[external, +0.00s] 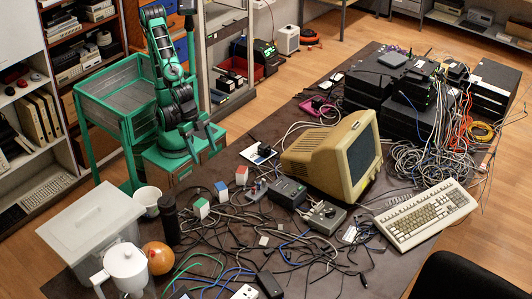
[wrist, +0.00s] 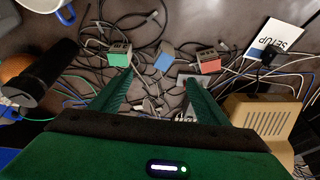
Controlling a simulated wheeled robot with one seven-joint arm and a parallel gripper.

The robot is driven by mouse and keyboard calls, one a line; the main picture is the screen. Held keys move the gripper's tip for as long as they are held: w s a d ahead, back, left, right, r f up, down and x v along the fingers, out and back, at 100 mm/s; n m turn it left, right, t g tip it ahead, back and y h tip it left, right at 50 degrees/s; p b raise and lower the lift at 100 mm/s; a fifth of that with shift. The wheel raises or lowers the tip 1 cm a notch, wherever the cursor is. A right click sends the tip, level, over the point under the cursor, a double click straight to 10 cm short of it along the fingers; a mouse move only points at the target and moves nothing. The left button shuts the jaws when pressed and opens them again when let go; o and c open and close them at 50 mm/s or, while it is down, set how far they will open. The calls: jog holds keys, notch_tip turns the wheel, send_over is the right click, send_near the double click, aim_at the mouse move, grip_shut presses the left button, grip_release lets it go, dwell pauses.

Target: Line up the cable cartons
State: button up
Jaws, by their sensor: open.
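Three small cartons with pale tops stand on the dark table in a roughly straight row with gaps between them: a green one (external: 201,209), a blue one (external: 221,192) and a red one (external: 241,175). In the wrist view the green carton (wrist: 119,55) is left, the blue carton (wrist: 164,58) is in the middle and turned at an angle, and the red carton (wrist: 208,62) is right. My gripper (external: 207,143) is open and empty, raised above the table on the cartons' far side. Its fingers (wrist: 155,92) point toward the row, apart from all three.
Loose cables surround the cartons. A black cylinder (external: 168,219), a white mug (external: 147,198) and an orange ball-like object (external: 160,257) stand left. A beige monitor (external: 335,155) and a SETUP card (external: 258,153) are right.

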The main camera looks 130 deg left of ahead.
jog(key=s+f+m+g, duration=0.1)
jog(key=s+m+g, duration=0.2)
jog(key=s, duration=1.2)
jog(key=shift+a+m+g, duration=0.25)
jog(key=shift+m+g, duration=0.15)
jog(key=shift+m, duration=0.8)
